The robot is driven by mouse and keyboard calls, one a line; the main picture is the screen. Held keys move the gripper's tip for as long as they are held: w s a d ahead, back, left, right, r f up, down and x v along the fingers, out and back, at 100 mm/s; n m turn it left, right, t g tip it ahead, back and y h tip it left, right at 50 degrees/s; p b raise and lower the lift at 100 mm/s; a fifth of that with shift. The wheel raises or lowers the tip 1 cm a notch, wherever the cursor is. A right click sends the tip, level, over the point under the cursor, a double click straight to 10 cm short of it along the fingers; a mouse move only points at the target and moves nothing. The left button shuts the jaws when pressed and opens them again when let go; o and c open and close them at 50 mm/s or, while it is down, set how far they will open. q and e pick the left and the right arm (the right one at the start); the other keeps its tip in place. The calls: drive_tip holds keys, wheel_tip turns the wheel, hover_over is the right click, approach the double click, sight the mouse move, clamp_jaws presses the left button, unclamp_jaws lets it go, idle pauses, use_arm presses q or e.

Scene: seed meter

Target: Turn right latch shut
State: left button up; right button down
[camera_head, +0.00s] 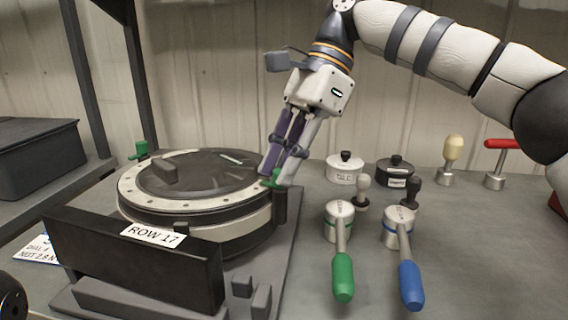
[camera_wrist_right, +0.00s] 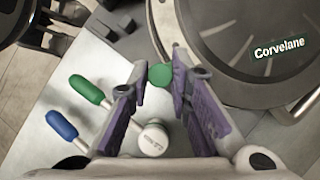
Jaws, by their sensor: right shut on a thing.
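The seed meter (camera_head: 195,215) is a round drum with a pale bolted ring and a dark lid (camera_head: 205,172). Its right latch has a green knob (camera_head: 270,183) at the right edge of the ring, partly hidden by the fingers. My right gripper (camera_head: 278,178) points down there and is shut on this latch. In the right wrist view the green knob (camera_wrist_right: 160,75) shows between the purple-padded fingertips (camera_wrist_right: 156,82). The left latch (camera_head: 140,150), also green, stands at the ring's far left. My left gripper is not recognisable in view.
A black box (camera_head: 135,262) labelled ROW 17 stands in front of the meter. Right of it are green-handled (camera_head: 343,270) and blue-handled (camera_head: 410,275) tools, a white pot (camera_head: 345,170) and a black pot (camera_head: 395,172). A red T-handle (camera_head: 500,145) stands farther right.

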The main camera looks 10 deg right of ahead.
drive_tip(key=shift+n, duration=0.3)
idle(0.4)
drive_tip(key=c, duration=1.5)
unclamp_jaws()
drive_tip(key=shift+o, duration=0.2)
drive_tip(key=v, duration=0.7)
drive_tip(key=shift+w+r, duration=0.15)
drive_tip(key=shift+r, duration=0.1)
